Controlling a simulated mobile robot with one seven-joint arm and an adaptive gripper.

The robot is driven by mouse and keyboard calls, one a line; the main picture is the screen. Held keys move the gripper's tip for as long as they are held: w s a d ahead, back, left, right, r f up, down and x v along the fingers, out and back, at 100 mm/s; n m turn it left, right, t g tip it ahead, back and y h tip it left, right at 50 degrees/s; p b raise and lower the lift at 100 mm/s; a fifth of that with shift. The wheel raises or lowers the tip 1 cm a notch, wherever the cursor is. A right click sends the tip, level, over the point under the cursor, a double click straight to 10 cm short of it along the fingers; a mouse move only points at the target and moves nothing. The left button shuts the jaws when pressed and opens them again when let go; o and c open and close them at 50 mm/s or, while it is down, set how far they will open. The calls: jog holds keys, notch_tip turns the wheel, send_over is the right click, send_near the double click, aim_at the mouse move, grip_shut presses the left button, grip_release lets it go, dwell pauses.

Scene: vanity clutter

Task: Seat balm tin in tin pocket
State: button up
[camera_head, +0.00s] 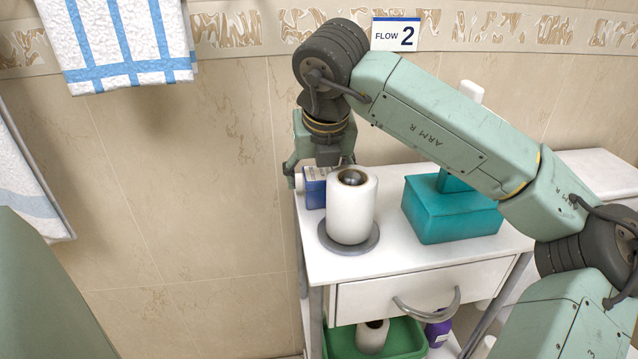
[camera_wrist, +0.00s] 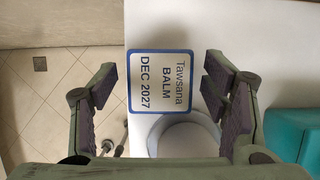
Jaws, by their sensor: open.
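The balm tin (camera_head: 315,190) is a blue, box-shaped tin at the back left corner of the white cart top. Its white, blue-edged label (camera_wrist: 160,82) faces up in the wrist view and reads "Tawsana BALM DEC 2027". My gripper (camera_head: 318,172) points down over the tin. In the wrist view my gripper (camera_wrist: 161,85) is open, with one finger on each side of the label and a gap at both sides. I cannot tell how far the fingertips reach down beside the tin. I cannot make out the tin pocket in either view.
A white paper roll (camera_head: 351,207) stands on a grey round base (camera_head: 349,242) close in front of the tin. A teal box (camera_head: 452,216) stands to the right. The cart top (camera_head: 400,253) is bare between them. The tiled wall (camera_head: 200,200) is behind and left.

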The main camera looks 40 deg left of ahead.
jog(key=shift+c, duration=0.2)
jog(key=c, duration=1.4)
